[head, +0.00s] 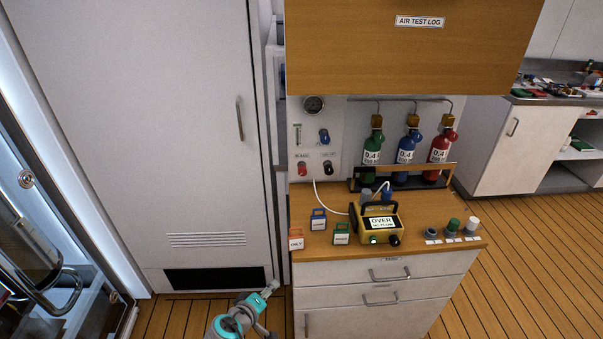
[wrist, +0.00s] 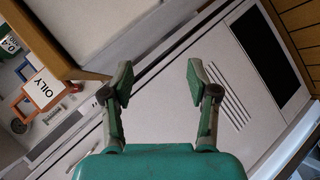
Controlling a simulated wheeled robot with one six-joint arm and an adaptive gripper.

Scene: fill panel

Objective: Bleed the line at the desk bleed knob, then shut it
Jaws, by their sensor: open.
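A small panel (head: 331,118) stands on the left of the wooden desk in the head view. Low on it, a red knob (head: 302,169) sits under a small label that seems to read BLEED. A black knob (head: 328,168) is to its right and a blue knob (head: 324,136) is above. A round gauge (head: 314,104) is at the top. My gripper (head: 272,287) is low in front of the white cabinet, left of the desk and well apart from the panel. In the wrist view, my gripper (wrist: 158,82) is open and empty.
A yellow meter (head: 378,224) reading OVER stands on the desk top. An orange OILY tag (head: 296,239) is at its left edge and also shows in the wrist view (wrist: 42,88). Green, blue and red bottles (head: 405,150) stand behind. The white cabinet (head: 190,130) is at left.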

